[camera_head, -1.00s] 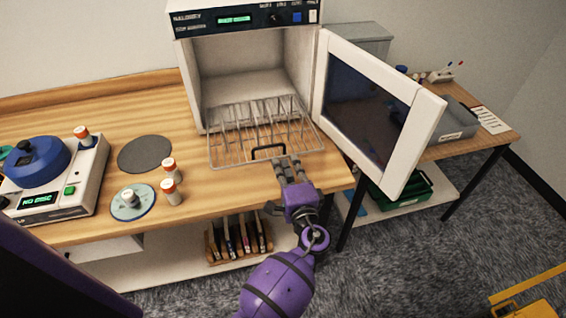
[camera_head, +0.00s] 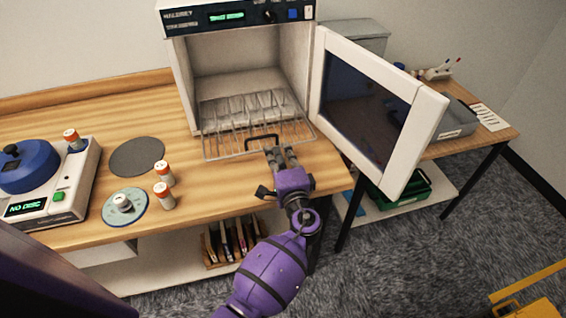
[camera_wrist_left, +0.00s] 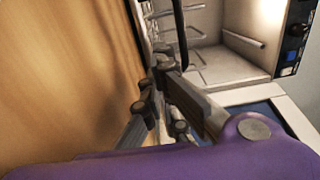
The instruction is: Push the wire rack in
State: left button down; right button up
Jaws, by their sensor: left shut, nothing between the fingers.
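The wire rack (camera_head: 222,142) sits partly inside the white open-fronted chamber (camera_head: 184,88), its front part sticking out over the wooden bench. A black handle (camera_head: 262,137) is on its front edge. My left gripper (camera_head: 279,150) is shut and empty, its fingertips at the rack's front edge just beside the handle's right end; whether they touch is hard to tell. In the left wrist view, the closed fingers (camera_wrist_left: 162,68) reach toward the rack's wires (camera_wrist_left: 190,55) and the dark handle bar (camera_wrist_left: 181,30). My right gripper is not in view.
The chamber's door (camera_head: 372,108) stands open to the right of my gripper. Orange-capped bottles (camera_head: 164,174), a disc with a knob (camera_head: 125,206), a grey round pad (camera_head: 137,156) and a blue-topped machine (camera_head: 40,180) are on the bench to the left.

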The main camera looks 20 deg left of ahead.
aim_at(267, 124)
pick_arm(q)
jog(key=b+x, duration=0.1)
jog(key=x, duration=0.3)
jog(key=b+x, duration=0.1)
jog(key=x, duration=0.3)
jog(key=b+x, duration=0.1)
jog(key=x, duration=0.3)
jog(key=shift+w+a+f+b, duration=0.25)
jog(key=shift+b, duration=0.05)
jog(key=shift+w+a+r, duration=0.15)
jog(key=shift+w+a, duration=0.05)
jog(key=shift+w, duration=0.15)
